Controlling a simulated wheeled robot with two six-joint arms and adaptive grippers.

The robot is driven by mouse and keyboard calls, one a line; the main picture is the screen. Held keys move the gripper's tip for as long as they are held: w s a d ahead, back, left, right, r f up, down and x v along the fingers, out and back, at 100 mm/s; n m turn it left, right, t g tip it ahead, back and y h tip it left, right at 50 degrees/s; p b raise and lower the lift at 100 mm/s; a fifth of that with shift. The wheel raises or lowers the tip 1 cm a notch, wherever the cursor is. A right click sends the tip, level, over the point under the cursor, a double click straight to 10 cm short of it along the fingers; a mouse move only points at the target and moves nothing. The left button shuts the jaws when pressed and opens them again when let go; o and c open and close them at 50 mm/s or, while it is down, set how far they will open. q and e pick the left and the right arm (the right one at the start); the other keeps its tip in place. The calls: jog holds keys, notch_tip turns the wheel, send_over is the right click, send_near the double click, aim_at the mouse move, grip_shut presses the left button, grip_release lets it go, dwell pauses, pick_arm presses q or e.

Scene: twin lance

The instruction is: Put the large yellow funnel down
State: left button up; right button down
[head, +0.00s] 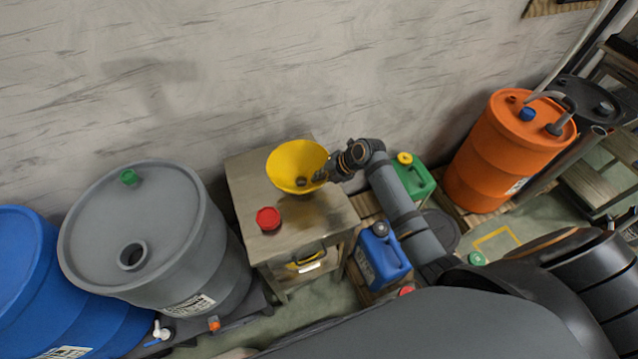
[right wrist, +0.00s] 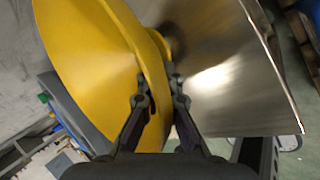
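The large yellow funnel (head: 290,160) is at the back of the small metal table (head: 248,195), its wide mouth facing up. My right gripper (head: 322,175) reaches it from the right, at the right edge of its rim. In the right wrist view, the funnel (right wrist: 95,60) fills the left half, and the two fingertips (right wrist: 163,82) close on its yellow edge, one finger on each side. The bare steel tabletop (right wrist: 225,90) shows beside it. I cannot tell whether the funnel touches the tabletop. My left gripper is not in view.
A red cap (head: 268,218) lies on the table in front of the funnel. A grey drum (head: 140,230) stands left of the table. Blue (head: 380,255) and green (head: 418,182) canisters and an orange drum (head: 510,150) are to the right. The wall is close behind.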

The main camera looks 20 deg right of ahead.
jog(key=shift+w+f, duration=0.1)
jog(key=shift+f, duration=0.15)
jog(key=c, duration=2)
grip_release()
jog(key=shift+f, duration=0.15)
jog(key=o, duration=0.5)
jog(key=shift+r+p, duration=0.3)
jog(key=b+v, duration=0.1)
jog(key=v, duration=1.1)
jog(key=shift+f, duration=0.1)
